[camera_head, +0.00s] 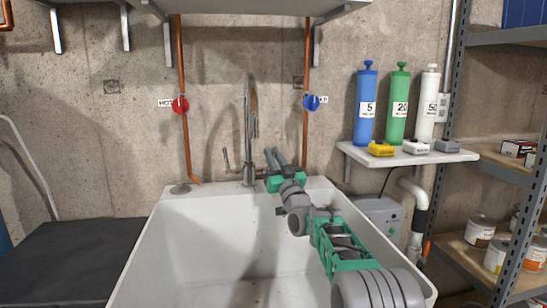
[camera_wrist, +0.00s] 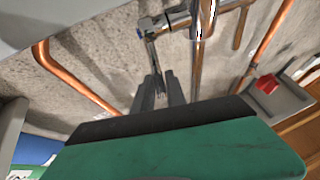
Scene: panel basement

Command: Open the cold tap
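The chrome sink tap (camera_head: 249,130) rises at the back of the white sink, with a lever handle (camera_head: 226,160) on its left side. My gripper (camera_head: 273,155) is at its right side and hides that side in the head view. In the wrist view, the chrome tap (camera_wrist: 204,22) carries a side handle with a blue mark, the cold handle (camera_wrist: 150,30). Its thin lever points toward my gripper (camera_wrist: 160,78). The fingers are apart, with the lever's end at or just beyond the gap; I cannot tell whether they touch.
A red valve (camera_head: 180,105) and a blue valve (camera_head: 312,102) sit on copper wall pipes. My arm crosses the white sink's (camera_head: 150,245) right side. A shelf (camera_head: 400,156) with blue, green and white bottles is at the right, beside metal racking (camera_head: 525,170).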

